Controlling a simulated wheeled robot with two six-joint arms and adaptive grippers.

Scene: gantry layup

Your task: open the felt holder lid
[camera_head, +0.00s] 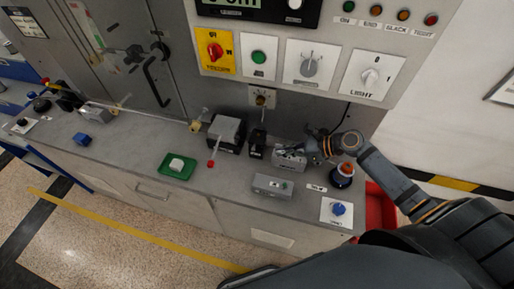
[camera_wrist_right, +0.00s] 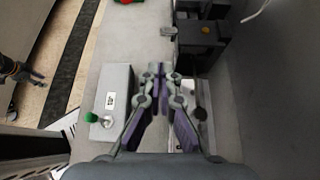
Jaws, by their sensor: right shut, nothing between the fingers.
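A small grey box (camera_head: 287,162), which I take to be the felt holder, sits on the bench below the control panel. My right gripper (camera_head: 283,152) is over it, with its fingers shut and empty. In the right wrist view the shut fingers (camera_wrist_right: 160,70) cover much of the box (camera_wrist_right: 185,143), and a dark part shows on its top right of them. I cannot tell whether the fingers touch it or how its lid stands. A dark gripper at the left edge, apparently my left one (camera_wrist_right: 28,75), is over the floor; its jaw state is unclear.
A grey box with a green knob (camera_head: 272,185) stands in front. Black units (camera_head: 257,144) stand to the left, and a green tray (camera_head: 177,167) further left. A dark pot with an orange top (camera_head: 343,174) and a blue knob (camera_head: 338,209) are to the right.

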